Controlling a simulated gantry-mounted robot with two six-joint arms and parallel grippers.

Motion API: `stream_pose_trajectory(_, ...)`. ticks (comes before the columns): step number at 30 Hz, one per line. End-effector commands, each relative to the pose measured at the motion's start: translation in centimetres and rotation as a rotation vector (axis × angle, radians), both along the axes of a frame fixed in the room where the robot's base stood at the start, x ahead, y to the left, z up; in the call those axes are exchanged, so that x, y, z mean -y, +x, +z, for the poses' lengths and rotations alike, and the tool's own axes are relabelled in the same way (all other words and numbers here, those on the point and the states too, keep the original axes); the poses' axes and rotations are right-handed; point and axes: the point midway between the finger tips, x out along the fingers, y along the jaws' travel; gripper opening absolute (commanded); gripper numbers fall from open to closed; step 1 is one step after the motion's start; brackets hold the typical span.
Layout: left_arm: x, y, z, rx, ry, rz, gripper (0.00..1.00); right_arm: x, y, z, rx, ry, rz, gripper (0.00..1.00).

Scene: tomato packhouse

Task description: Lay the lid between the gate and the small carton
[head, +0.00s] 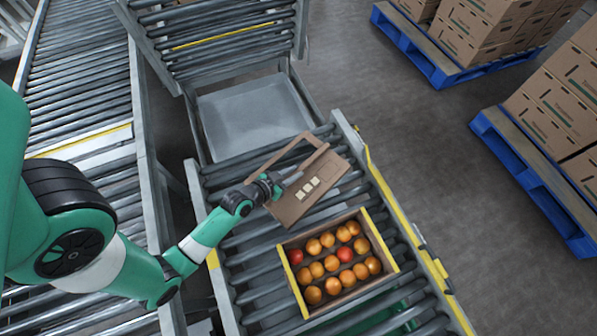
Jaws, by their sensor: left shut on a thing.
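The lid (329,172) is a flat brown cardboard piece with a cut-out and three pale squares. My left gripper (284,184) is shut on its left side. The lid is over the roller conveyor, just behind the small carton; I cannot tell whether it touches the rollers. The small carton (293,282) is an open box with yellow ends, holding several orange and red tomatoes, and sits on the rollers. The gate (222,42) appears to be the raised roller section at the top, beyond a grey plate. My right gripper is not in view.
The roller conveyor (262,272) has a yellow-edged rail (398,218) on its right. A grey plate (250,115) lies between the conveyor and the raised section. Another roller line (82,75) runs at left. Blue pallets (432,62) with stacked cartons stand on the floor at right.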

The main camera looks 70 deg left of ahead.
Motion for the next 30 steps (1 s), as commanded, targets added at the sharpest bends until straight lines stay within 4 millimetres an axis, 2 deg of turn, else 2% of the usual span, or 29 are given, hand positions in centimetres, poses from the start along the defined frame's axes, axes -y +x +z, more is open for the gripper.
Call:
stream_pose_trajectory(1,-0.1,-0.1,-1.1,0.0,0.001,0.003,0.0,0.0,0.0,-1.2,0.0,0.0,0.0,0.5)
stream_pose_trajectory(7,-0.1,-0.2,-0.7,-0.001,0.001,0.004,0.0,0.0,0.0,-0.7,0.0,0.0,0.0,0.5)
stream_pose_trajectory(8,-0.1,-0.2,-0.7,-0.002,0.0,0.003,0.27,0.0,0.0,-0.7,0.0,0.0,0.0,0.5)
stream_pose_trajectory(12,-0.1,-0.2,-0.7,-0.001,0.0,0.003,0.53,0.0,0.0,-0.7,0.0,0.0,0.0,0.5)
stream_pose_trajectory(23,0.0,-0.5,-0.4,-0.001,0.001,0.004,0.54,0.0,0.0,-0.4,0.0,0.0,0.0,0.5)
stream_pose_trajectory(26,0.5,-1.6,0.4,-0.002,-0.001,0.005,0.54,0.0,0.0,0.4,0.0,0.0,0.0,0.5)
stream_pose_trajectory(30,1.7,-4.2,2.1,-0.002,-0.003,0.008,0.54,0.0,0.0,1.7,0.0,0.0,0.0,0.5)
